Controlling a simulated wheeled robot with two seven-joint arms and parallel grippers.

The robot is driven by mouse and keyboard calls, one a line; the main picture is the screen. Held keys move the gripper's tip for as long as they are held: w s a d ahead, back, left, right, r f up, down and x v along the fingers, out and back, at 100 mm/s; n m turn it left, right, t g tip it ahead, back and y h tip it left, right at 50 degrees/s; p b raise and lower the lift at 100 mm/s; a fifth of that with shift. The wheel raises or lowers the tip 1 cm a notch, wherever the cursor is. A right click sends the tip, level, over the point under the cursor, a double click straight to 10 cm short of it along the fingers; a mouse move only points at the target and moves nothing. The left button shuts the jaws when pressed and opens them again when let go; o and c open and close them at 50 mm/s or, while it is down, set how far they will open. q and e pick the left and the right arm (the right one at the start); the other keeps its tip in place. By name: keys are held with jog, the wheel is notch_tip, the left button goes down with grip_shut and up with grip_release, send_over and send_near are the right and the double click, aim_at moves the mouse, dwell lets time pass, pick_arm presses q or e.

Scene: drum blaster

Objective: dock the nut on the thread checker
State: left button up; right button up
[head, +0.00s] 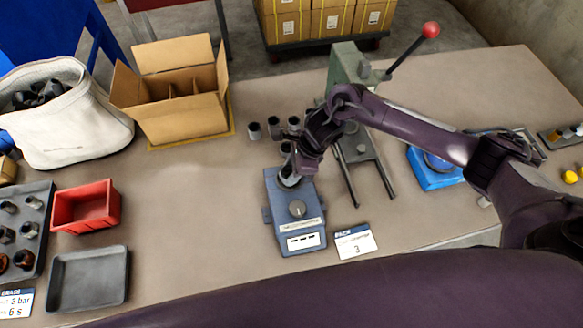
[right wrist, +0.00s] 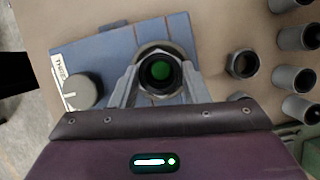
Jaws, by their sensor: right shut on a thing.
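The thread checker (head: 297,213) is a blue-grey box with a round knob, standing on the table in the middle of the head view. It also shows in the right wrist view (right wrist: 112,62). My right gripper (head: 293,172) is at the far end of the checker, over its round seat. In the right wrist view, its fingers (right wrist: 160,82) are shut on the nut (right wrist: 160,57), a dark hex-edged ring. A green disc shows through the nut's hole. The nut is lined up over the seat; whether it touches cannot be told. My left gripper is out of view.
Several loose grey cylindrical parts (head: 254,131) stand just beyond the checker. A green lever press (head: 350,68) stands behind to the right. A card (head: 355,242) lies beside the checker. A red bin (head: 86,206), dark trays and a cardboard box (head: 178,95) are left.

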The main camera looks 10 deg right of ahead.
jog(key=shift+b, duration=0.5)
dwell(0.7)
jog(key=shift+b, duration=0.35)
jog(key=shift+f+b, duration=0.6)
jog(key=shift+b, duration=0.1)
jog(key=o, duration=0.8)
jog(key=shift+o, duration=0.2)
jog(key=shift+r, duration=0.1)
